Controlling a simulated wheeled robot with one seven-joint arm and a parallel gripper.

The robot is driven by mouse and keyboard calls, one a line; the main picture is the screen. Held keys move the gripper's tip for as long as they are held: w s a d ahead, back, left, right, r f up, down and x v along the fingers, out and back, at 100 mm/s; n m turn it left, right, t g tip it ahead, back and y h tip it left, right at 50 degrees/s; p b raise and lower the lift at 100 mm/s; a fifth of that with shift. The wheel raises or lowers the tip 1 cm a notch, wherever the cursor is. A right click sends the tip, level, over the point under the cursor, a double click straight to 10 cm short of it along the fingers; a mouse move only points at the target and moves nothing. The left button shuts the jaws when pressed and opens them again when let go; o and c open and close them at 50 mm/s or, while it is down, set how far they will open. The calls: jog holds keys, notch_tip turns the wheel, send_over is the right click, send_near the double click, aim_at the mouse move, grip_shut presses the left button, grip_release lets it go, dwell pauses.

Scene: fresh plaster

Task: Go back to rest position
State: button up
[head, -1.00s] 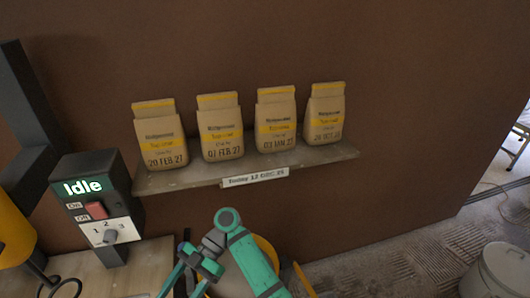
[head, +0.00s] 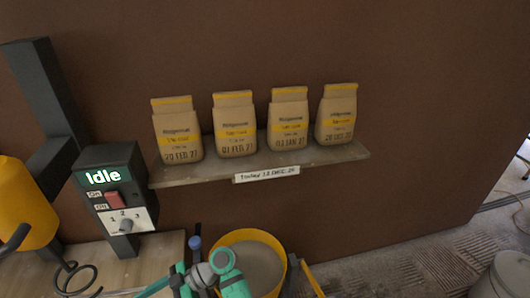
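My teal and grey arm (head: 228,272) shows at the bottom of the head view, folded low in front of a yellow bucket. My gripper (head: 165,288) is at its left end, by the bottom edge and partly cut off. Its fingertips are not clear, so I cannot tell whether it is open or shut. I see nothing held in it.
Several paper bags (head: 235,125) stand on a wall shelf (head: 215,173) with a date label. A control box (head: 112,190) reading "Idle" is at left, beside a yellow drum (head: 22,205). The yellow bucket (head: 285,262) holds grey material. A pale bin (head: 505,277) is at right.

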notch_tip(320, 180, down, 7)
jog(key=a+m+t+y, duration=0.2)
jog(key=a+m+t, duration=0.1)
jog(key=m+t, duration=1)
jog(key=s+d+f+m+t+h, duration=0.3)
jog(key=d+m+h, duration=0.15)
jog(key=d, duration=0.35)
jog(key=s+d+f+m+t+h, duration=0.25)
jog(key=d+m, duration=0.25)
jog(key=d, duration=0.3)
jog(key=s+d+r+m+t+h, duration=0.2)
jog(key=s+d+h, duration=0.5)
jog(key=d, duration=0.5)
jog(key=s+d+r+n+t, duration=0.1)
jog(key=s+d+r+t, duration=0.1)
jog(key=s+d+r, duration=0.7)
notch_tip(320, 180, up, 2)
jog(key=shift+d+r+h, duration=0.1)
jog(key=shift+d+h, duration=0.25)
jog(key=shift+h, duration=0.05)
jog(key=shift+w, duration=0.1)
